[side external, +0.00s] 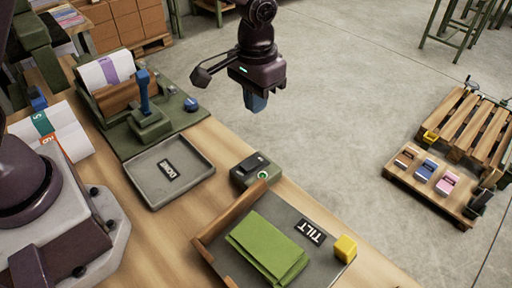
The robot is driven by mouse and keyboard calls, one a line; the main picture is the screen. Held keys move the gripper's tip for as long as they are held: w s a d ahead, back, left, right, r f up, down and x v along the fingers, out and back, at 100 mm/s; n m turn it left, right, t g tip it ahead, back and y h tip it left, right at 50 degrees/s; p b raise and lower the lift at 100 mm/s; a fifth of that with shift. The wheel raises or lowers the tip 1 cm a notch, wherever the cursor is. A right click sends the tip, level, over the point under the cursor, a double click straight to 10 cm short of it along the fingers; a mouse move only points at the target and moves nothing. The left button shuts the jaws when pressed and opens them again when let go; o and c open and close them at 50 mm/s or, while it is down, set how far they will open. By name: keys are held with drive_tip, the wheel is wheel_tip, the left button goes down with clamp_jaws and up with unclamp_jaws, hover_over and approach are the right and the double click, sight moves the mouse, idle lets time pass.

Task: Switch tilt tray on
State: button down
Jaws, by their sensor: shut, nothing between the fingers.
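The tilt tray (225,262) lies at the front of the table, a dark tray with a wooden back wall and a TILT label (310,232). Green folded sheets (268,250) lie in it. A yellow block (345,248) sits at its right corner. A small green switch box (247,172) with a dark rocker on top stands just behind the tray; the rocker's setting is too small to tell. My gripper (256,103) is shut and empty, in the air above and behind the switch box, apart from everything.
A grey DONE tray (152,185) lies left of the switch box. Behind it stands a green machine base with a blue lever (143,90), a paper roll (105,70) and a blue knob (191,104). A pallet (470,125) with small colored blocks stands at the right over open floor.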

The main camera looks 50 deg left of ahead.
sight(256, 159)
wheel_tip(256, 159, down, 12)
drive_tip(key=shift+f, duration=1.05)
